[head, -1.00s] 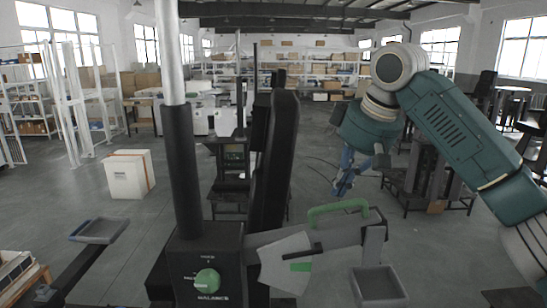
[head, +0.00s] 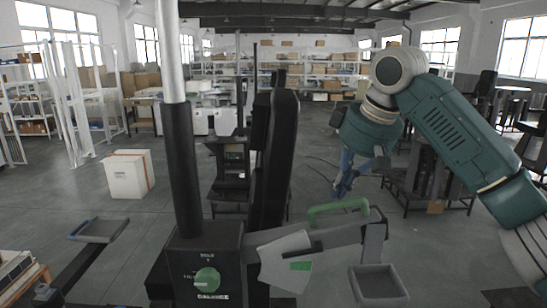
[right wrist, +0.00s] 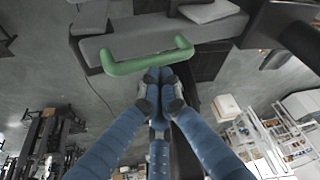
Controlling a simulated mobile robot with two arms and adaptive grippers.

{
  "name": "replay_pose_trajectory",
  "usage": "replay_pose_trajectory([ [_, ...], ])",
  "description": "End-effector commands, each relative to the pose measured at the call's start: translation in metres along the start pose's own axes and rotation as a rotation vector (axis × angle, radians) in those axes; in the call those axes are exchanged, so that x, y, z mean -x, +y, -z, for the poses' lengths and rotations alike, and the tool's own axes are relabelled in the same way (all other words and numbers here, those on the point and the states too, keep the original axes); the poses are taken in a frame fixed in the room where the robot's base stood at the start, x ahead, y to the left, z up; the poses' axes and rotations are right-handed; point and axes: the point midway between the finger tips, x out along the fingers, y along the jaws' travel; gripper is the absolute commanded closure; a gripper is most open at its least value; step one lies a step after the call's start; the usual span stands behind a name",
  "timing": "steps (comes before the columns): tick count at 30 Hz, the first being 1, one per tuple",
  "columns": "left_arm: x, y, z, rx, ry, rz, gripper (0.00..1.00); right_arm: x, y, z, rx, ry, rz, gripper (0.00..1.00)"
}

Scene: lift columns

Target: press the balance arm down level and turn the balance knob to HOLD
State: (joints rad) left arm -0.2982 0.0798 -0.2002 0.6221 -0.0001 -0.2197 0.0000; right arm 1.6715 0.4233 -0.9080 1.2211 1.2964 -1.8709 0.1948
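The balance arm (head: 345,236) runs right from the dark column and slopes up toward its right end. A green handle (head: 338,207) stands on top of it, and it also shows in the right wrist view (right wrist: 145,62). The green balance knob (head: 207,280) is on the black box; its pointer looks turned to the left, not up at the HOLD label, though the lettering is small. My right gripper (head: 339,194) is above and behind the handle. In the right wrist view its blue fingertips (right wrist: 159,80) are together, close to the handle, holding nothing; contact is unclear. My left gripper is out of view.
A grey tray (head: 380,286) hangs at the arm's right end, and another tray (head: 98,229) is at left. A tall black post (head: 182,170) rises from the knob box. A white box (head: 127,174) stands on the floor behind. Open floor lies around.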

Motion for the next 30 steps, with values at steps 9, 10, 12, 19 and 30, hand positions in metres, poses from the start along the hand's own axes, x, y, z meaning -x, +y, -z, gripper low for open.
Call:
replay_pose_trajectory([
  [9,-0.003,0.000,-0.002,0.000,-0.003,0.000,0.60,-0.007,0.001,-0.003,-0.001,0.000,0.000,1.00],
  [10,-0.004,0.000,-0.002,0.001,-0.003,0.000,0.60,-0.008,0.001,-0.004,-0.001,0.000,0.000,1.00],
  [12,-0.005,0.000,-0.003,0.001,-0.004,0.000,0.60,-0.010,0.002,-0.005,-0.001,-0.001,0.001,1.00],
  [19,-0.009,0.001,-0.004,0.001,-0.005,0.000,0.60,-0.019,0.006,-0.012,-0.001,-0.001,0.001,1.00],
  [30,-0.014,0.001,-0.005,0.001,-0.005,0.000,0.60,-0.033,0.012,-0.021,0.000,-0.002,0.001,1.00],
])
